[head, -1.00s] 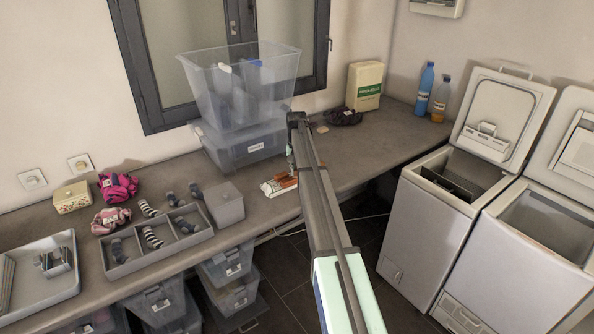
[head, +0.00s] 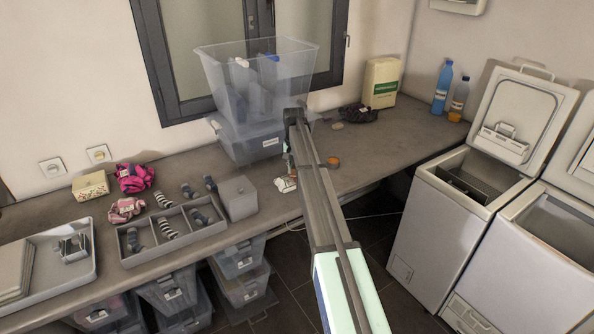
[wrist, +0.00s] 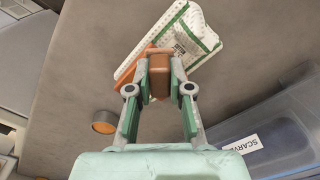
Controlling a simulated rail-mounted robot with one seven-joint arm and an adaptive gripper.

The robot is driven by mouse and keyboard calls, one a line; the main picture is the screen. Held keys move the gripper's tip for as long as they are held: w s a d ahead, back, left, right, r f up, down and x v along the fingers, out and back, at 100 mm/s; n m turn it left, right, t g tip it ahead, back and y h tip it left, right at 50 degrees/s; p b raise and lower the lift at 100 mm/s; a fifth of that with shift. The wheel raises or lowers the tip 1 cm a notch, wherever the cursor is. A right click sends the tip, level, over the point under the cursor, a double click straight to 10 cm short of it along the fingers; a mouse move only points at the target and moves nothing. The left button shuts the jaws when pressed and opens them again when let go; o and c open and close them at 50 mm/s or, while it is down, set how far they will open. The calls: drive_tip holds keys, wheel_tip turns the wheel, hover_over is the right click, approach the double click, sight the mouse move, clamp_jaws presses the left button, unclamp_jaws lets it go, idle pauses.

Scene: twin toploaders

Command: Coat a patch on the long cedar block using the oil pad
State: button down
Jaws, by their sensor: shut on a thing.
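In the wrist view my gripper (wrist: 160,82) is shut on a small brown block-shaped piece (wrist: 160,72), which may be the oil pad. I cannot tell whether the two touch. A white and green packet (wrist: 190,38) lies against it. In the head view my arm hides the gripper's jaws and both brown pieces; only part of the white packet (head: 286,183) shows.
A round dark-rimmed thing with an orange top (wrist: 103,122) stands on the worktop left of my gripper. A clear bin (wrist: 290,135) with a label is close on the right. Stacked clear bins (head: 255,143) stand behind my arm. Bare worktop (head: 380,145) lies to the right.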

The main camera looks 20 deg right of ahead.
drive_tip(key=shift+r+p, duration=1.15)
drive_tip(key=shift+r, duration=1.95)
drive_tip(key=shift+f, duration=0.1)
